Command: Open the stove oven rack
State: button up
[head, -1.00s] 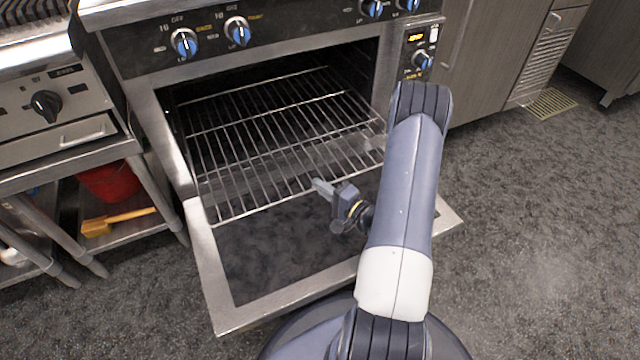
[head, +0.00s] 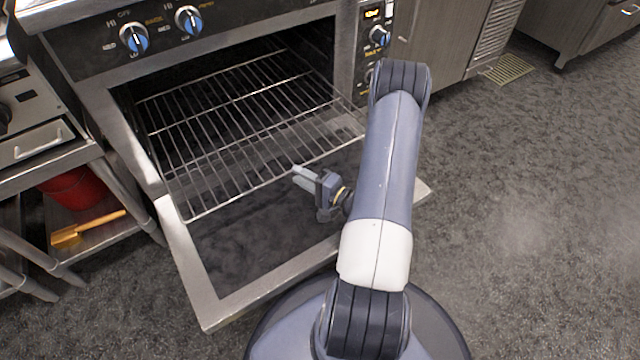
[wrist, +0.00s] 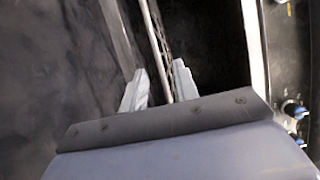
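The oven rack (head: 236,196) is a wire grid of thin metal bars inside the stove oven, its front bar reaching out near the opened door. The oven door (head: 205,285) is folded down flat in front of the opening. My gripper (head: 297,173) is low over the door, at the rack's front bar. In the wrist view, my gripper's two pale fingers (wrist: 160,78) stand apart. A rack bar (wrist: 153,35) runs between them, with visible gaps, so I see no firm grip. The fingertips' exact depth around the bar is unclear.
Blue control knobs (head: 188,20) line the panel above the opening. A steel side table (head: 130,190) stands close on the left, with a red bucket (head: 75,187) and a yellow-orange brush (head: 90,227) on its lower shelf. The floor to the right (head: 520,200) is clear.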

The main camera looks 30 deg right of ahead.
jog(key=p+v, duration=0.1)
jog(key=v, duration=0.6)
jog(key=shift+s, duration=0.1)
dwell(0.5)
jog(key=b+x, duration=0.2)
jog(key=x, duration=0.8)
jog(key=shift+w+a, duration=0.15)
jog(key=shift+w, duration=0.2)
jog(key=shift+s, duration=0.1)
jog(key=p, duration=0.2)
send_near(287, 164)
jog(key=x, duration=0.3)
jog(key=b+x, duration=0.1)
jog(key=x, duration=0.2)
jog(key=b+x, duration=0.1)
jog(key=x, duration=0.2)
jog(key=shift+s+a+f, duration=0.1)
jog(key=shift+a+f, duration=0.1)
jog(key=shift+a, duration=0.1)
jog(key=shift+w+d, duration=0.1)
jog(key=shift+w, duration=0.5)
